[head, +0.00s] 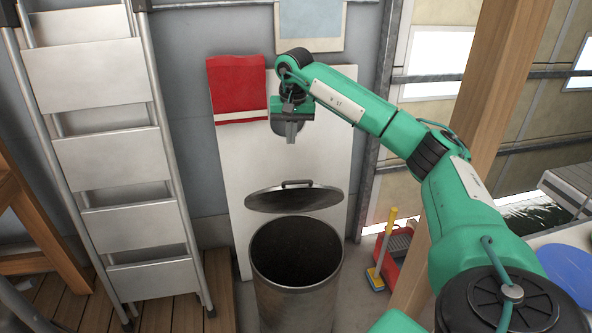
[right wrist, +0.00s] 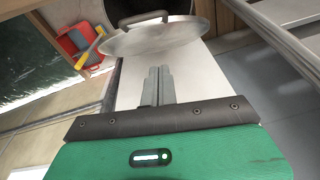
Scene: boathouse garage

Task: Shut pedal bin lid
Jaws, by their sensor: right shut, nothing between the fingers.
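The pedal bin (head: 293,290) is a dark metal cylinder standing on the floor, its mouth open and its inside dark. Its round metal lid (head: 294,197) is raised at the back of the mouth, with a small handle on its top edge. The lid also shows in the right wrist view (right wrist: 158,36), ahead of the fingers. My right gripper (head: 291,138) is shut and empty, above the lid and apart from it in the head view. Its closed fingers also show in the right wrist view (right wrist: 157,84). My left gripper is not in view.
A metal stepladder (head: 105,150) stands left of the bin. A red cloth (head: 237,88) hangs on the white panel (head: 232,160) behind. A wooden post (head: 490,85) rises at right.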

